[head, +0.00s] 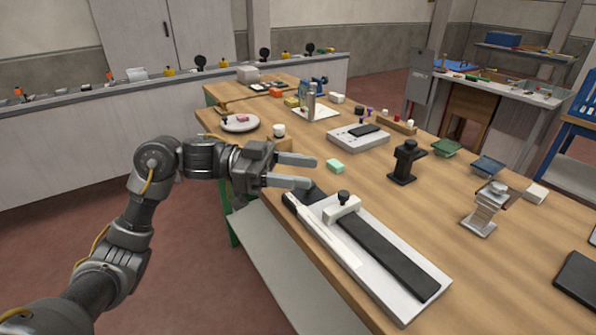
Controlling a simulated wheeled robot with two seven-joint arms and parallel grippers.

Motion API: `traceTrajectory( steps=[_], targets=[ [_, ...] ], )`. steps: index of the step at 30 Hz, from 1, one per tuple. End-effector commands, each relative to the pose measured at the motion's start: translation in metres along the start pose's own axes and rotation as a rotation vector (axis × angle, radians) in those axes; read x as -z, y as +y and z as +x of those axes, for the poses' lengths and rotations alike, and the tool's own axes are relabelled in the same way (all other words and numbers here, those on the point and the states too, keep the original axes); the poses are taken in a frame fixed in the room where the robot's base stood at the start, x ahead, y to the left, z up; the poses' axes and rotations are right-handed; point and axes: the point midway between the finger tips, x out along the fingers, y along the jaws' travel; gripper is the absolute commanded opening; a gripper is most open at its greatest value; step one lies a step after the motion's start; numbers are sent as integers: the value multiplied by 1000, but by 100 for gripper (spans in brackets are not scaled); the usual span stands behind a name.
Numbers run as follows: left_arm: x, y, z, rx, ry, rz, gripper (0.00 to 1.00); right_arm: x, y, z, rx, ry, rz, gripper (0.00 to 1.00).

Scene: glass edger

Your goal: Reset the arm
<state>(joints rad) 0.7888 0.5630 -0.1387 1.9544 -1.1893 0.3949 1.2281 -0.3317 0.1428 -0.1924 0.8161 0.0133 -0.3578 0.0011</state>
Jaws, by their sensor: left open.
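My left gripper (303,172) is open, with its two light grey fingers spread apart and nothing between them. It hangs over the near left edge of the wooden workbench (450,160), its fingers pointing right. The arm comes in from the lower left and bends at the elbow. A long white fixture (420,302) with a dark strip and a black knob lies just in front of the fingers. My right gripper is not in view.
A black stand (405,162), a small metal lift stand (481,218), a white device (358,138) and a plate (240,123) stand on the bench. Bottles (309,98) stand farther back. A long grey counter (60,160) runs along the wall. The floor left of the bench is clear.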

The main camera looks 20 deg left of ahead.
Motion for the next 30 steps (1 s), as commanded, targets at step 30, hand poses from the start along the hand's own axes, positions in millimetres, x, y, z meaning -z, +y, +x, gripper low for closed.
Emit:
traceTrajectory(
  steps=[30],
  targets=[
    [63,10,2,1,1,-1,50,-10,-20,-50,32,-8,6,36]
  ],
)
